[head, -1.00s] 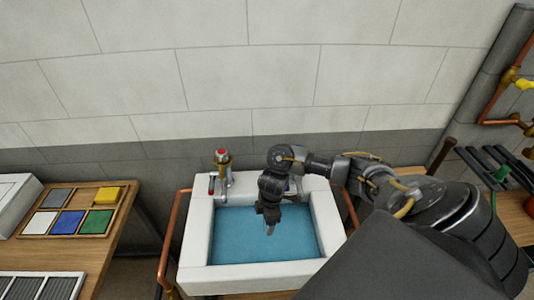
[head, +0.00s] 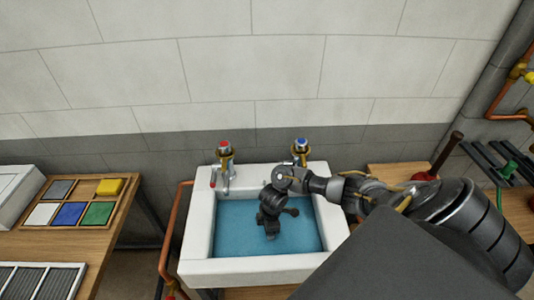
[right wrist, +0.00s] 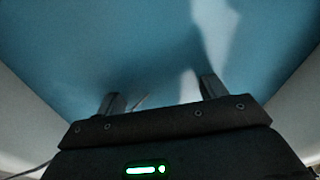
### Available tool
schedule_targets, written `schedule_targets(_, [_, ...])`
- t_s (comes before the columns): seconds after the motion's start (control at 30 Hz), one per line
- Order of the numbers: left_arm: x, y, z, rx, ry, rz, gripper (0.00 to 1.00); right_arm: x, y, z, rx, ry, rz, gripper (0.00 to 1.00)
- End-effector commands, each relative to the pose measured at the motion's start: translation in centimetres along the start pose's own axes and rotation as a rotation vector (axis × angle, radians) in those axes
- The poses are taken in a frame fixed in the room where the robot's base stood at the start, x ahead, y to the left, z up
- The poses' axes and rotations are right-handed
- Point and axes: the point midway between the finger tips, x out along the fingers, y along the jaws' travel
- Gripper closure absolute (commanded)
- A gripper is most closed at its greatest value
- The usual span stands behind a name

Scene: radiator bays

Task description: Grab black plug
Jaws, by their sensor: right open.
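The white sink (head: 203,230) holds blue water (head: 235,240). My right gripper (head: 271,235) reaches down into the basin from the right, and its fingertips are hard to make out there. In the right wrist view my right gripper (right wrist: 161,94) is open, with its two fingers wide apart and blue water ahead. A thin pale line shows beside the left finger; I cannot tell what it is. I cannot make out the black plug in either view. My left gripper is not in view.
A red-topped tap (head: 225,160) and a blue-topped tap (head: 300,150) stand on the sink's back rim. A wooden bench (head: 115,240) with a tray of coloured blocks (head: 103,213) is at left. A copper pipe (head: 172,240) runs beside the sink. A plunger (head: 440,160) stands at right.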

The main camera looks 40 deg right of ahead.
Motion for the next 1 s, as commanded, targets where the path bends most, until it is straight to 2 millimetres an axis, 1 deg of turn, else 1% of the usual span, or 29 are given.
schedule_targets(0.23, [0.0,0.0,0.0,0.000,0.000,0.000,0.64,0.2,0.0,0.0,-0.001,0.000,0.000,0.30])
schedule_targets(0.27, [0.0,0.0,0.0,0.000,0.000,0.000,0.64,0.2,0.0,0.0,-0.001,0.000,0.000,0.33])
schedule_targets(0.6, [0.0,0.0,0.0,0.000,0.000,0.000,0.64,0.2,0.0,0.0,-0.001,0.000,0.000,0.77])
schedule_targets(0.63, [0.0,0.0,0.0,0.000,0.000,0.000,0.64,0.2,0.0,0.0,-0.001,0.001,0.000,0.79])
schedule_targets(0.87, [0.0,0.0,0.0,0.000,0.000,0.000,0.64,0.0,0.1,-0.1,-0.001,0.001,0.001,0.79])
schedule_targets(0.97, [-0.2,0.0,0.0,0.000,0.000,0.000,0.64,-1.0,0.1,-0.2,-0.002,0.002,0.002,0.79])
schedule_targets(1.0, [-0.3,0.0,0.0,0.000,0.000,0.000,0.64,-1.7,0.2,-0.3,-0.004,0.003,0.003,0.79])
